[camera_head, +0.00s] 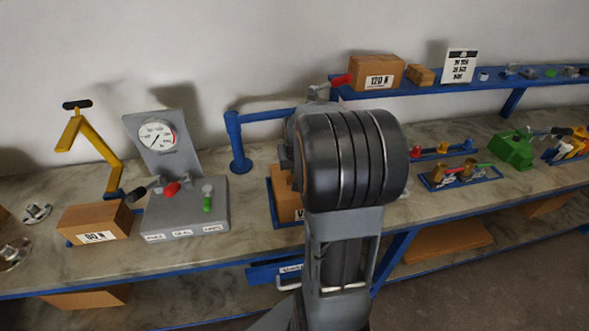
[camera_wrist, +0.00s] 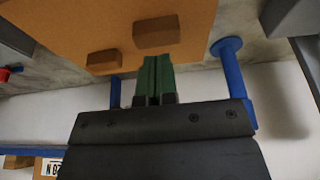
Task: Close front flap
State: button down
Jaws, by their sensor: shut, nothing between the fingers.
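A brown box (camera_head: 287,205) stands on a blue base on the bench, mostly hidden behind my arm in the head view. In the wrist view a broad orange-brown panel (camera_wrist: 60,30) fills the upper left, with two small brown blocks (camera_wrist: 157,32) on it. I cannot tell which part is the front flap or how far it is open. My gripper (camera_wrist: 156,60) has its green fingers shut together and empty. Their tips are close to the larger block; I cannot tell if they touch. The gripper is hidden in the head view.
A blue post with a horizontal arm (camera_head: 238,140) stands left of the box. Further left are a grey gauge panel (camera_head: 185,210) and a "60 N" box (camera_head: 95,222). A blue shelf (camera_head: 440,88) runs behind at the right. Small fixtures (camera_head: 460,173) sit to the right.

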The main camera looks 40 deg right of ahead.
jog(key=shift+f, duration=0.8)
jog(key=shift+f, duration=0.1)
jog(key=shift+w+d+f+b, duration=0.1)
jog(key=shift+w+f+b, duration=0.1)
jog(key=shift+f+b, duration=0.55)
jog(key=shift+s+r, duration=0.1)
jog(key=shift+r, duration=0.05)
jog(key=shift+r+p, duration=0.6)
jog(key=shift+r, duration=0.25)
notch_tip(320, 180, up, 4)
jog(key=p, duration=0.3)
jog(key=b+v, duration=0.2)
jog(key=v, duration=0.7)
